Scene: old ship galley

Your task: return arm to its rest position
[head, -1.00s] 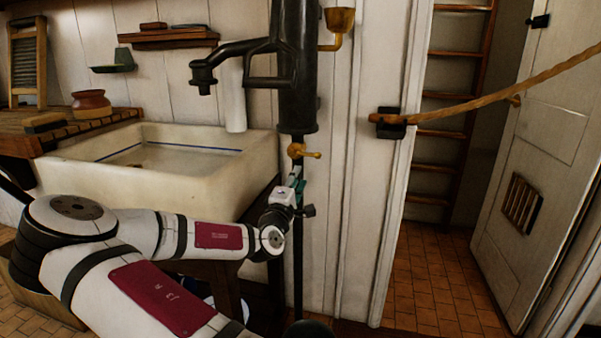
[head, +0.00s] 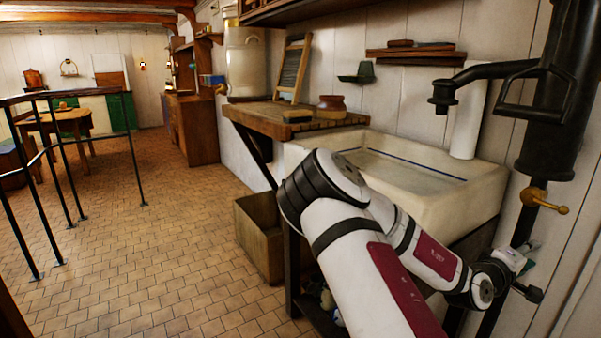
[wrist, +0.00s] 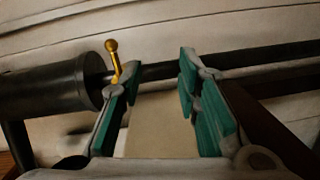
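My arm reaches from the lower middle of the head view to the right, in front of the white sink (head: 470,205). My gripper (head: 524,256) is small and partly hidden there, close to the pump's lower pipe. In the wrist view its two teal-padded fingers (wrist: 160,66) stand well apart. No held object can be made out between them; a pale surface shows through the gap. The pump's dark pipe (wrist: 262,56) runs behind the fingertips. The brass tap (wrist: 113,60) shows just beyond the left finger; I cannot tell whether they touch.
The black pump (head: 555,110) stands at the right, with its brass tap (head: 545,200) above my gripper. A wooden box (head: 258,235) is on the floor left of the sink. Black railings (head: 130,140) stand at the left. The tiled floor (head: 160,260) between is open.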

